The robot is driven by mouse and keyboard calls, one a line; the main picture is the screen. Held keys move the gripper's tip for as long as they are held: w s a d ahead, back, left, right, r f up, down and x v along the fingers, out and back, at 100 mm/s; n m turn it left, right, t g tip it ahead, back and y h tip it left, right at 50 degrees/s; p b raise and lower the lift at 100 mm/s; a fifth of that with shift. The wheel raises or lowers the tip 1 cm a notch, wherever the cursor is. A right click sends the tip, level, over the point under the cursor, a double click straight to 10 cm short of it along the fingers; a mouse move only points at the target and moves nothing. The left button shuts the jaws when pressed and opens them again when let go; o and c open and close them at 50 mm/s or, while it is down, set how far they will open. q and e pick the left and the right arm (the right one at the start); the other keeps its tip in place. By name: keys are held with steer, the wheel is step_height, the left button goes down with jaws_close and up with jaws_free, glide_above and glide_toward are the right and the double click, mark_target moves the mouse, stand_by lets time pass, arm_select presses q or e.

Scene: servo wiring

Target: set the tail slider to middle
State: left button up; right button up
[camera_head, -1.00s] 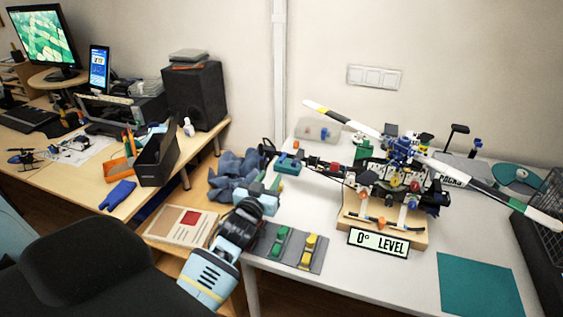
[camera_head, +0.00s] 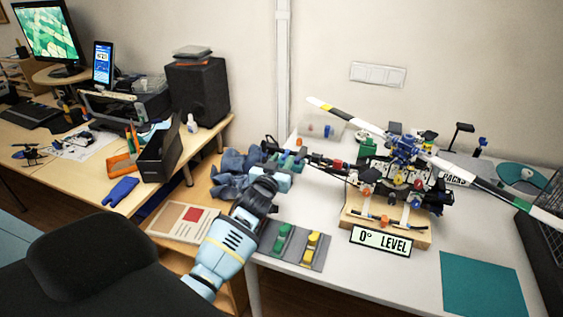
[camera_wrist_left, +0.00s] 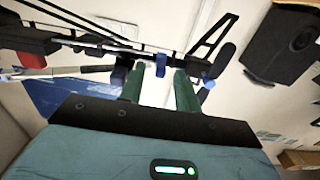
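The model helicopter (camera_head: 400,180) stands on a wooden stand, with its tail boom (camera_head: 325,162) reaching left. My left gripper (camera_head: 296,160) is at the tail end of the boom, and its arm partly hides that end. In the left wrist view its two dark green fingers (camera_wrist_left: 160,76) are apart. A small blue piece (camera_wrist_left: 160,66) on the tail shows in the gap between the fingertips; I cannot tell whether they touch it. Another blue piece (camera_wrist_left: 208,83) is right of the fingers. I cannot tell for sure which part is the tail slider. My right gripper is not in view.
A sign reading "0° LEVEL" (camera_head: 380,241) stands before the helicopter. A grey mat (camera_head: 267,247) with a green and a yellow piece lies at the table's left front. Blue cloth (camera_head: 234,172) lies left of the tail. A teal mat (camera_head: 482,284) lies front right.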

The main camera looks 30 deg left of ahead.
arm_select(q)
steer(key=shift+c, duration=0.4)
jaws_close()
steer(key=shift+w+d, duration=0.1)
steer(key=shift+d, duration=0.3)
steer(key=shift+o, duration=0.3)
jaws_free()
steer(key=shift+a, duration=0.1)
